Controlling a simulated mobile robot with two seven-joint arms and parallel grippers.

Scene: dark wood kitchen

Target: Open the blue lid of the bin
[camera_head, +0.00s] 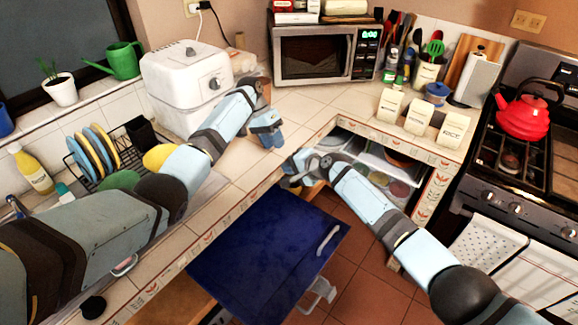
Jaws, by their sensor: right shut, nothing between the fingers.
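A large dark blue panel, the lid (255,245), lies below the front edge of the counter at the lower middle. It has a white handle (328,240) near its right edge. I see mostly its top face, and the bin body is largely hidden. My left gripper (267,137) is over the countertop, above and beyond the lid in the picture, apart from it. Its finger opening is not clear. My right gripper (297,172) is shut and empty near the counter's inner corner, above the lid's far edge in the picture. It is apart from the handle.
An open cupboard (372,160) with dishes sits under the corner counter behind my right arm. A microwave (318,54), a white appliance (185,82) and a dish rack (92,158) stand on the counter. The stove (505,165) is at right. Tiled floor (365,290) is free beside the lid.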

